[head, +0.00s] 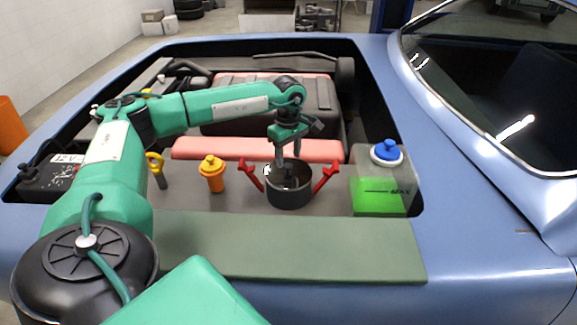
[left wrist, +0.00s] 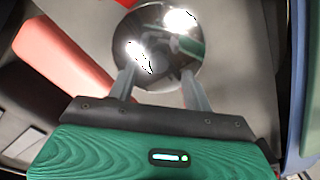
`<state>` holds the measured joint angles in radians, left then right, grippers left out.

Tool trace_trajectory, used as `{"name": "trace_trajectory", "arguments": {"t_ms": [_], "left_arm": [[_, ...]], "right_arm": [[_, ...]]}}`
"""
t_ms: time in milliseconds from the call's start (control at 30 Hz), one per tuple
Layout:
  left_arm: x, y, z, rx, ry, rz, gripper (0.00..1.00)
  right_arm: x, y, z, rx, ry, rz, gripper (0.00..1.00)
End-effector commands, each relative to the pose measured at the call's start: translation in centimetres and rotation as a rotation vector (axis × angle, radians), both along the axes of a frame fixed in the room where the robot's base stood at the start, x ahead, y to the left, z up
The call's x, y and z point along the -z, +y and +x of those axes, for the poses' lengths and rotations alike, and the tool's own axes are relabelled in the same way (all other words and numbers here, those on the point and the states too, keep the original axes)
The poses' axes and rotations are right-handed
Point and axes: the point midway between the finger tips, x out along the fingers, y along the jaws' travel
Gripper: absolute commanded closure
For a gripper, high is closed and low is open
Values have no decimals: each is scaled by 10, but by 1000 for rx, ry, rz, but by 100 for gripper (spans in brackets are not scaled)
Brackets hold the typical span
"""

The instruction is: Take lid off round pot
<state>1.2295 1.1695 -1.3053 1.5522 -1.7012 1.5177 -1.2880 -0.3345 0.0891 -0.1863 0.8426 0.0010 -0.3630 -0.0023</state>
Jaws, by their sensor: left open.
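The round pot (head: 290,194) is dark, with two red handles that slant up and outward. It stands upright on the grey deck of the car bay. My left gripper (head: 288,157) points down over the pot, with its fingertips at or just above the rim. It is open, and nothing shows held. In the left wrist view, a shiny mirror-like disc (left wrist: 160,65) lies beyond and between the spread fingers of my left gripper (left wrist: 160,80). It looks like the pot's lid, but I cannot make out a knob. My right gripper is not in view.
An orange capped bottle (head: 212,178) and a yellow ring handle (head: 156,165) stand left of the pot. A tank with a blue cap (head: 386,152) and green liquid stands right. A pink bar (head: 225,150) runs behind. The green front strip (head: 300,250) is clear.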

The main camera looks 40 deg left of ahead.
Motion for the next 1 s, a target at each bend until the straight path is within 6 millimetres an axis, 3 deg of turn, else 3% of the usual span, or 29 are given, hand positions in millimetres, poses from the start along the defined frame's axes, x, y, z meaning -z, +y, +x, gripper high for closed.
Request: {"name": "trace_trajectory", "arguments": {"t_ms": [200,467,533,733,1000], "left_arm": [[28,1,2,-1,2,-1,49],[33,1,1,-1,1,0,49],[33,1,1,-1,1,0,57],[33,1,1,-1,1,0,96],[32,1,1,-1,0,0,98]], "right_arm": [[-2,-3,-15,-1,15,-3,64],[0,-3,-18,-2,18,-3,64],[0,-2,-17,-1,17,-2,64],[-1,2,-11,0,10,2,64],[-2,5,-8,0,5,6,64]]}}
